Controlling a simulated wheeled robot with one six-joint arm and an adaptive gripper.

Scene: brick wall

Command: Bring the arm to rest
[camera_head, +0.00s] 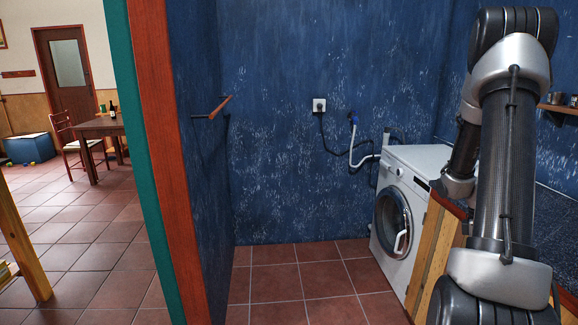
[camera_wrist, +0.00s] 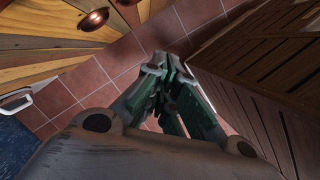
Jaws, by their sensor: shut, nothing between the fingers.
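My gripper (camera_wrist: 168,72) shows in the wrist view, with its green-sided fingers together and nothing between them. It points down over the reddish tiled floor, between wooden boards on the left and a dark wooden panel on the right. In the head view my arm stands folded at the right side, in front of the counter. My gripper is not visible in the head view.
A white washing machine (camera_head: 391,206) stands against the blue wall (camera_head: 290,130), left of my arm. A red-brown door frame (camera_head: 168,160) rises at the left. A table (camera_head: 101,125) and chair (camera_head: 68,141) stand beyond it. Tiled floor (camera_head: 290,280) lies clear in the middle.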

